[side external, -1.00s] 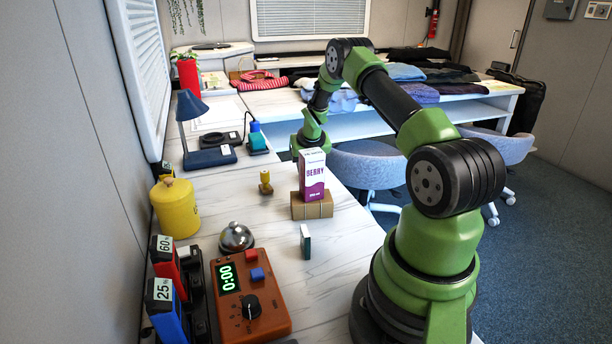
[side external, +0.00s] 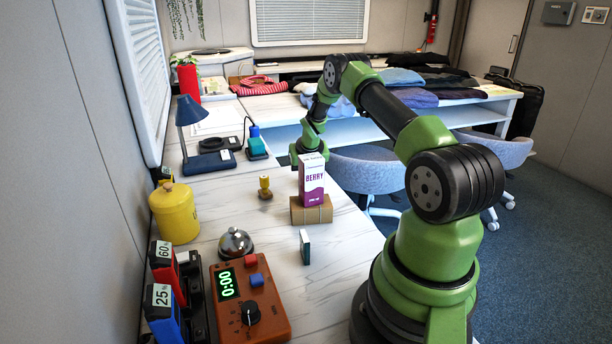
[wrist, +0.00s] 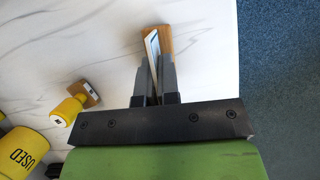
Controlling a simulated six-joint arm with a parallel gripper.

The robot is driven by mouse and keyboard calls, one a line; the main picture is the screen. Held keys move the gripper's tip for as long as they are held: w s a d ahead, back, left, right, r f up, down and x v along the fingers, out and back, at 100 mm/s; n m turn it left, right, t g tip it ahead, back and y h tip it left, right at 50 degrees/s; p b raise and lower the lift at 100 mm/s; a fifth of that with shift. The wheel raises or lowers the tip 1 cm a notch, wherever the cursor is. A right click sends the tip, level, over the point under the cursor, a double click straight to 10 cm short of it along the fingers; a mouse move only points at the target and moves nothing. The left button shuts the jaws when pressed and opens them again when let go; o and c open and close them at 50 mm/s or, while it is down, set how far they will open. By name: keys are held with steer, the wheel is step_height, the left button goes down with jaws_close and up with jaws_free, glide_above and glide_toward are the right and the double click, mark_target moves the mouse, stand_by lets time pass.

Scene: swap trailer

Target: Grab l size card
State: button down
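In the wrist view, a thin pale card (wrist: 153,48) with a dark edge stands at a slant by a small wooden block (wrist: 166,38). Its lower part runs between the two grey fingers of my gripper (wrist: 157,82). The fingers are close together, one on each side of the card; I cannot tell whether they touch it. No size letter is legible on it. In the side view, my gripper's tip and this card are hidden behind the purple and white BERRY carton (side external: 312,181).
A yellow-handled stamp (side external: 265,187), a bell (side external: 235,243), a small dark green upright piece (side external: 305,246) and an orange timer box (side external: 250,305) stand nearby.

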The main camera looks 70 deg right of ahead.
step_height(320, 180, up, 7)
steer(key=w+a, duration=1.2)
steer(key=shift+w+a+f, duration=0.15)
steer(key=shift+w+a, duration=0.25)
